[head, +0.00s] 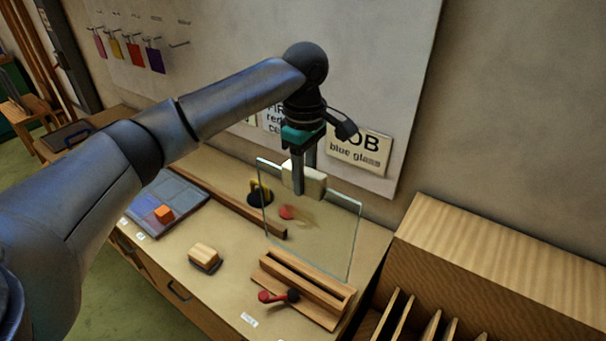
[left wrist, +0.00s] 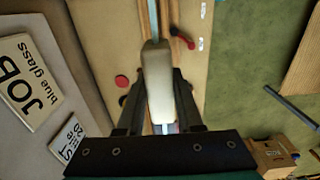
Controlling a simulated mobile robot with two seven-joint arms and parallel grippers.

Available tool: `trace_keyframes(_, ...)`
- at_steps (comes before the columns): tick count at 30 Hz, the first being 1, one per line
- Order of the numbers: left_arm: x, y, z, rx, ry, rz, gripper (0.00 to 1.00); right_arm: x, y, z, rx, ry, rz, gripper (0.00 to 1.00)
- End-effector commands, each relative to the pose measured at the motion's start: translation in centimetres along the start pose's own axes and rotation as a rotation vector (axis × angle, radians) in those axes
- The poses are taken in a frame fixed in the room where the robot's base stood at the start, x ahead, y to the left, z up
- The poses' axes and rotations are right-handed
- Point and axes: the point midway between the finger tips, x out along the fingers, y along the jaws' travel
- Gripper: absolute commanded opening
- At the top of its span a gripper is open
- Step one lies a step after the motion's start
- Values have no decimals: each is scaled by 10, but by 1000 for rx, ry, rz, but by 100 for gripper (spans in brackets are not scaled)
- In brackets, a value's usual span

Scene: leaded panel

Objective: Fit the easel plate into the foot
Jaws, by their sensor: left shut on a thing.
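The easel plate (head: 335,235) is a clear glass pane with a cream grip block (head: 312,181) on its top edge. My left gripper (head: 303,180) points down and is shut on this block. The plate hangs upright; in the left wrist view its block (left wrist: 158,85) sits between the fingers (left wrist: 160,95), and the glass shows as a thin pale strip. The foot (head: 305,287) is a slotted wooden block with a red-knobbed lever at its front. The plate's lower edge shows behind the foot's slot, seemingly apart from it; the exact height gap is hard to tell. My right gripper is not seen.
A small wooden block (head: 204,256) lies left of the foot. A grey tray (head: 172,199) with an orange cube is further left. A long wooden bar and a dark round object with a yellow part lie behind. A slotted rack (head: 430,325) stands at right.

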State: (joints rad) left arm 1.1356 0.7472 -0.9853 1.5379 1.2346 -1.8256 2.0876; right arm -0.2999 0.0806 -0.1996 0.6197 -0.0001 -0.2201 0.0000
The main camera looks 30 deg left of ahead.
Motion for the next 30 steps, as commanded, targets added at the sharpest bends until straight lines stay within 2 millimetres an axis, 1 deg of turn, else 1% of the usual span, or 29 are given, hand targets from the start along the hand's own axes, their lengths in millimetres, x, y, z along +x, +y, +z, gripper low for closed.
trace_keyframes(21,44,1,0,1,-2,4,0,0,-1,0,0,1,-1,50)
trace_keyframes(30,53,1,0,2,-1,5,0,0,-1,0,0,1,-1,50)
